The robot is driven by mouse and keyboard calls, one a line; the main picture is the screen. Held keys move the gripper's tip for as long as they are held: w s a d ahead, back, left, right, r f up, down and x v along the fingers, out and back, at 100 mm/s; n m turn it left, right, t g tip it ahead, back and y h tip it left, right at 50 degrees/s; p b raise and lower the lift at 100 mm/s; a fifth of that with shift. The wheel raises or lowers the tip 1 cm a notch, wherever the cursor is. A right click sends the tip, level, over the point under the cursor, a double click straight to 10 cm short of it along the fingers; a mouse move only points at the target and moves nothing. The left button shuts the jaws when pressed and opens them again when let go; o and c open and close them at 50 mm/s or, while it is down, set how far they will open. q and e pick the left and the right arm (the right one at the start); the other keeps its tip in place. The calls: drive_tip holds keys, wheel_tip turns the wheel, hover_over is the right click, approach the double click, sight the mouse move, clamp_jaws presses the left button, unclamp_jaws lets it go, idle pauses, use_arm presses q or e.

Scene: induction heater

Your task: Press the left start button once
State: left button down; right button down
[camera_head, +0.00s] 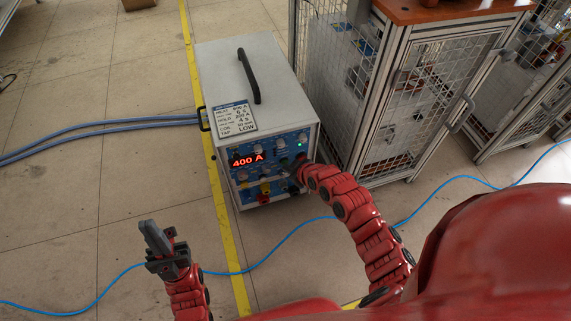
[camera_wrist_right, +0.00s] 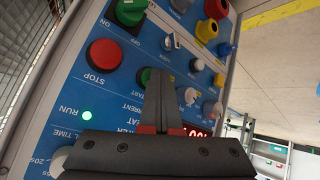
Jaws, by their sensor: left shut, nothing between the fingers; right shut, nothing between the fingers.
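The induction heater (camera_head: 250,72) is a grey box with a blue control panel and a red display (camera_head: 247,160) reading 400 A. In the right wrist view, a green button (camera_wrist_right: 144,76) above the word START is partly covered by my right gripper (camera_wrist_right: 160,78). The gripper is shut and empty, its fingertips at that button; I cannot tell if they touch it. In the head view, my right gripper (camera_head: 294,170) is at the panel's right side, mostly hidden by its arm. My left gripper (camera_head: 154,236) is shut and empty, away from the heater at the lower left.
A red STOP button (camera_wrist_right: 103,55), a green ON knob (camera_wrist_right: 130,11) and a lit green RUN lamp (camera_wrist_right: 87,115) are close to the right gripper. A mesh cabinet (camera_head: 400,110) stands right of the heater. A blue cable (camera_head: 290,235) crosses the floor. The floor at left is mostly clear.

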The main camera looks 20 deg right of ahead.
drive_tip(key=shift+s, duration=0.1)
drive_tip(key=shift+s+p, duration=0.45)
drive_tip(key=shift+s, duration=0.3)
drive_tip(key=s+p, duration=0.2)
drive_tip(key=s, duration=0.3)
drive_tip(key=shift+d, duration=0.1)
idle(0.8)
